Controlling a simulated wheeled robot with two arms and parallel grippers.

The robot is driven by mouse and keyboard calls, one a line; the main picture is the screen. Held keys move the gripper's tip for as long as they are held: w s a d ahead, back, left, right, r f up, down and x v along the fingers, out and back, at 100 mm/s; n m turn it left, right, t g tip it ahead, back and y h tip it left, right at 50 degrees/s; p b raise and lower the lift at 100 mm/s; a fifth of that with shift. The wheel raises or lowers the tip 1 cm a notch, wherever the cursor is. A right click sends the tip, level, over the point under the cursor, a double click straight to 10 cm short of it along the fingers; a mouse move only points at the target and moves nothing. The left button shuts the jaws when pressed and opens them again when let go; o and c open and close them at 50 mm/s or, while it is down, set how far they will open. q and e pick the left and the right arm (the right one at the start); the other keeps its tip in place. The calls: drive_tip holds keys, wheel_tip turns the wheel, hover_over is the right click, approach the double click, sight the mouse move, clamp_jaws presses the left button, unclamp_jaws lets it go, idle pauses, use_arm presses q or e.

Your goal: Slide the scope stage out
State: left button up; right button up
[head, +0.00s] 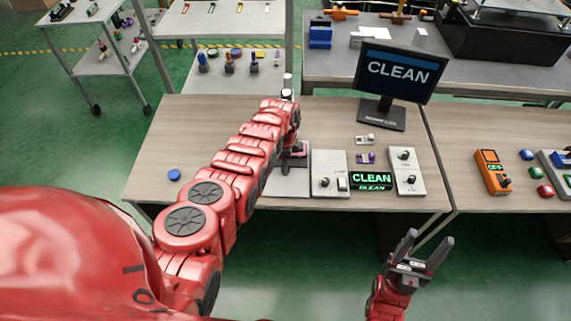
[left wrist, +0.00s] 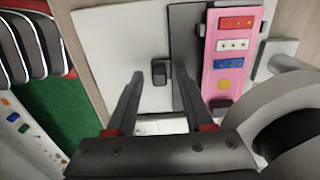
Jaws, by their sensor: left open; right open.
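The scope stands on the wooden table, mostly behind my left arm; its pale base plate (head: 288,183) shows, with dark and pink parts above it. In the left wrist view a pink slab (left wrist: 226,83) carries red, white and blue strips and a yellow dot, beside a dark grey strip. A small black knob (left wrist: 160,73) sits on a pale plate (left wrist: 115,40). My left gripper (left wrist: 158,76) is open, its fingertips on either side of this knob in the picture; contact cannot be told. My right gripper (head: 430,238) is open and empty, in front of the table edge.
Right of the scope are a switch panel (head: 329,164), a green CLEAN display (head: 371,178), another panel (head: 407,160) and a monitor (head: 400,70). A blue disc (head: 174,175) lies at the left. An orange device (head: 493,165) stands at the right. The table's left part is mostly clear.

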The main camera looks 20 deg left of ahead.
use_arm(q)
clamp_jaws()
idle(1.4)
